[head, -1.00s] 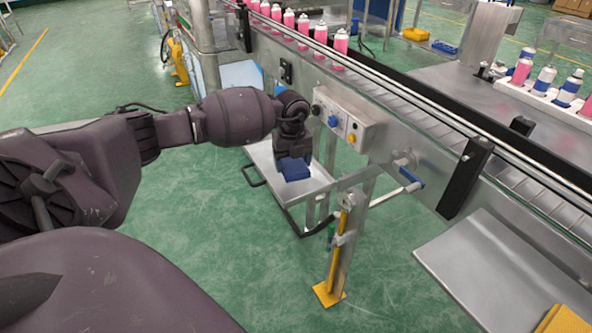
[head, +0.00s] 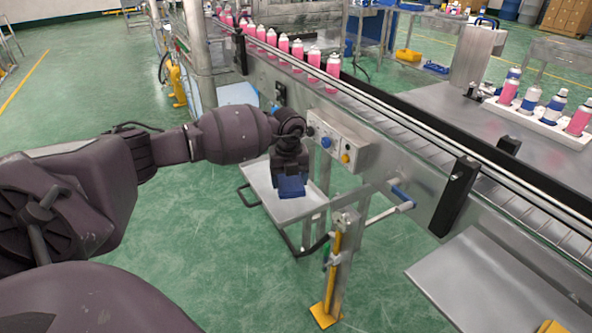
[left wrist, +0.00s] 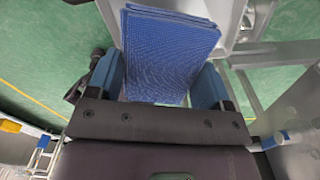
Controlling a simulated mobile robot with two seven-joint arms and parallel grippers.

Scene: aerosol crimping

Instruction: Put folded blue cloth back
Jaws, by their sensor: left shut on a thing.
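The folded blue cloth (head: 291,187) is in my left gripper (head: 290,176), which points down from the arm coming in from the left. In the left wrist view the cloth (left wrist: 168,52) spans the space between the two blue-sided fingers of the left gripper (left wrist: 166,82). The cloth is over a light metal tray (head: 262,185) mounted low beside the conveyor. I cannot tell whether the cloth touches the tray. My right gripper is in neither current view.
A control box (head: 338,143) with knobs sits on the conveyor side, close to my left gripper. Pink cans (head: 297,50) line the conveyor. A yellow-footed post (head: 332,270) stands in front of the tray.

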